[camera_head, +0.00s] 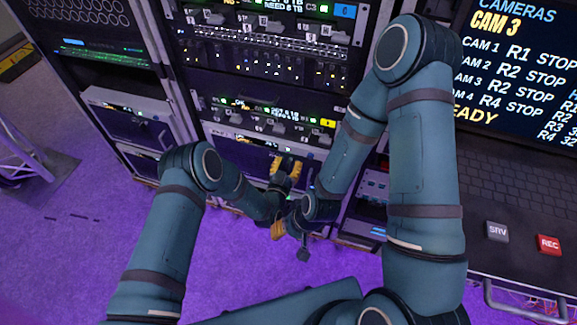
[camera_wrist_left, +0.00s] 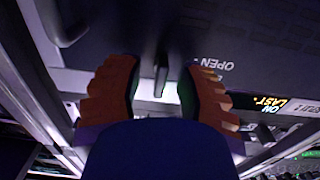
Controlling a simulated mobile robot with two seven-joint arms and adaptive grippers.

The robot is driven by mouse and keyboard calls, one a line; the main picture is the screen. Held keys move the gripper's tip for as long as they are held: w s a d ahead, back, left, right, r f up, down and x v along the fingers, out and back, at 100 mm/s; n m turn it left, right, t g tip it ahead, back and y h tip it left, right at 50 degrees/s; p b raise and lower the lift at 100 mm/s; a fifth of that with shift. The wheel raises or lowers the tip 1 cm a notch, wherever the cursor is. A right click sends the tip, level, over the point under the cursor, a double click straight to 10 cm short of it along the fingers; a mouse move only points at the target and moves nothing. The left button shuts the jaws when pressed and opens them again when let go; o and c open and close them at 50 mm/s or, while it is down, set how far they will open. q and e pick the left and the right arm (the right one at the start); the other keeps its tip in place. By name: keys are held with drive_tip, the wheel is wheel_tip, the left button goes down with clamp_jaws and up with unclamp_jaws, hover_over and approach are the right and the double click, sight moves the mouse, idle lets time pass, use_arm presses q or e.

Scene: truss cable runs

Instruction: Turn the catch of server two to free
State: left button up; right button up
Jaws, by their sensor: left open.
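My left gripper (camera_head: 287,166) is open, its yellow fingers at the front of the lower server unit (camera_head: 235,142) in the middle rack. In the left wrist view its two orange-looking fingers (camera_wrist_left: 158,90) stand apart on either side of a narrow grey lever, the catch (camera_wrist_left: 161,78), which juts from a dark panel. No contact between fingers and catch can be made out. The word OPEN is printed on the panel to the right of the catch, upside down. In the head view the gripper hides the catch. My right gripper (camera_head: 279,231) is low before the rack, partly hidden and overlapping the left wrist.
More server units with small lights and levers (camera_head: 265,115) fill the rack above. Another rack (camera_head: 125,105) stands at left. A screen (camera_head: 520,60) and a desk with SRV and REC keys (camera_head: 548,245) are at right. My two forearms nearly meet.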

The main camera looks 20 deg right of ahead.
use_arm(q)
drive_tip(key=shift+w+d, duration=0.1)
drive_tip(key=shift+c, duration=0.3)
clamp_jaws()
drive_tip(key=shift+n, duration=0.3)
drive_tip(key=n, duration=0.3)
drive_tip(key=shift+n, duration=0.3)
drive_tip(key=n, duration=0.4)
drive_tip(key=shift+w+a+f+n, duration=0.1)
drive_tip(key=shift+a+n, duration=0.1)
drive_tip(key=shift+n, duration=0.1)
drive_tip(key=n, duration=0.9)
